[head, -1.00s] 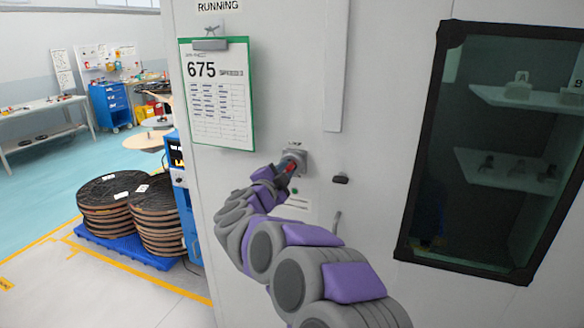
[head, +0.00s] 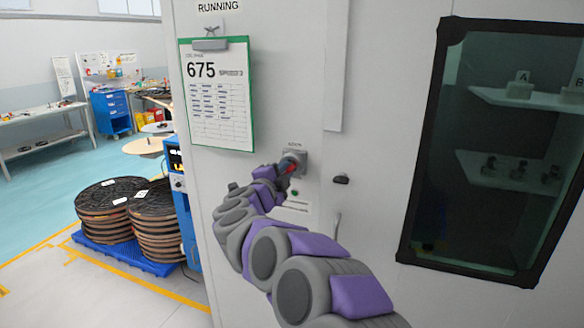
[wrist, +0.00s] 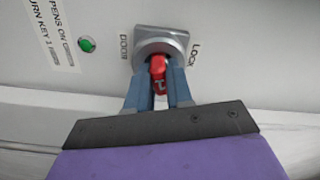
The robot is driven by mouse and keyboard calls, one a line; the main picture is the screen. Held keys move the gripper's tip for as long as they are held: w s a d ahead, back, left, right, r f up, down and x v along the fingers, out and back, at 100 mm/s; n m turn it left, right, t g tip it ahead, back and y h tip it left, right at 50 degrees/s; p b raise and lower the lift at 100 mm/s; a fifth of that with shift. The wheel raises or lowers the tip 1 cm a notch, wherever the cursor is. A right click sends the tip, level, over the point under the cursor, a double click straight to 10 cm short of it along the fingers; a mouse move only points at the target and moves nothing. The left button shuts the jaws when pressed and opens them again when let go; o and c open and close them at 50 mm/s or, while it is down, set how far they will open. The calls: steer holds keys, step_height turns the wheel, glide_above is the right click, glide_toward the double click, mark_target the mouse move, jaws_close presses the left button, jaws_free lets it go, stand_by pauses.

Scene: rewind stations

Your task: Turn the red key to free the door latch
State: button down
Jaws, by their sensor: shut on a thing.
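The red key (wrist: 158,66) sits in a square grey lock (wrist: 160,40) on the white cabinet front. In the wrist view the lock carries the words DOOR and LOCK. My gripper (wrist: 158,80) is shut on the red key, with one blue-grey finger on each side of it. In the head view the red key (head: 291,168) shows as a small red patch at the lock (head: 295,158), partly hidden by my gripper (head: 284,170). A green round light (wrist: 86,44) is on the panel beside the lock. It also shows in the head view (head: 295,193).
A clipboard (head: 219,95) hangs left of the lock. A dark latch piece (head: 341,180) is at its right. A dark-framed window (head: 428,130) shows shelves inside. Stacked reels (head: 108,210) on a blue pallet (head: 125,253) stand at left, with open floor around them.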

steer(key=m+b, duration=0.2)
steer(key=m, duration=0.2)
steer(key=shift+b, duration=0.3)
steer(key=c, duration=1.4)
jaws_free()
steer(key=shift+r+m, duration=0.1)
steer(key=shift+m, duration=0.3)
steer(key=shift+c, duration=0.2)
steer(key=o, duration=0.5)
